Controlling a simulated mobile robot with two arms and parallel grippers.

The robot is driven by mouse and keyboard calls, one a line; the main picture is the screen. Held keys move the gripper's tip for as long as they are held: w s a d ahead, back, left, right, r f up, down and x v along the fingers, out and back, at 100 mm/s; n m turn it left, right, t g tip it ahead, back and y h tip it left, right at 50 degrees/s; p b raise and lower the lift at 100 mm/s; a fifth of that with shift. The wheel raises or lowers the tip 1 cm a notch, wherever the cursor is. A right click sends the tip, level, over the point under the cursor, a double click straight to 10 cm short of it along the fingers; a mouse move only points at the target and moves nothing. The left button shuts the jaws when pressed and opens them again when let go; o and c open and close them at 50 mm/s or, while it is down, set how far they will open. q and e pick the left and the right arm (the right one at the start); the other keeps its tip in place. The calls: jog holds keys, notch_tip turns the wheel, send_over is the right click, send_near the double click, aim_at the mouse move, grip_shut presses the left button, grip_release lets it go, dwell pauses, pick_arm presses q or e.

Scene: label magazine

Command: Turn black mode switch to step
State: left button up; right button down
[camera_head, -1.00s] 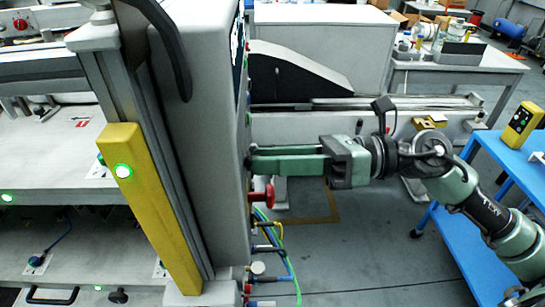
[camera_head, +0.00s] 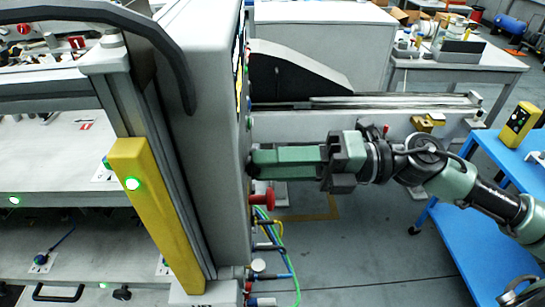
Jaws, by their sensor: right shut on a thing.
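My right gripper (camera_head: 256,163) comes in from the right with its green fingers level, their tips against the right-hand face of the grey control cabinet (camera_head: 205,130). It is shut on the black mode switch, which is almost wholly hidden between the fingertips. That face is seen nearly edge-on, so the switch's markings and its pointing direction cannot be read. My left gripper is not in view.
A red mushroom button (camera_head: 262,199) sticks out just below the fingers. Small valves and green and blue hoses (camera_head: 285,260) hang lower. A yellow bar with a lit green button (camera_head: 150,210) stands left. A blue cart (camera_head: 450,240) stands right.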

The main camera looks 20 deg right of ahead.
jog(key=m+p, duration=0.3)
jog(key=m, duration=0.2)
jog(key=shift+r, duration=0.15)
jog(key=shift+m+p, duration=0.85)
jog(key=shift+m, duration=0.45)
jog(key=shift+f, duration=0.2)
jog(key=c, duration=1)
grip_release()
jog(key=shift+c, duration=0.2)
jog(key=shift+d, duration=0.1)
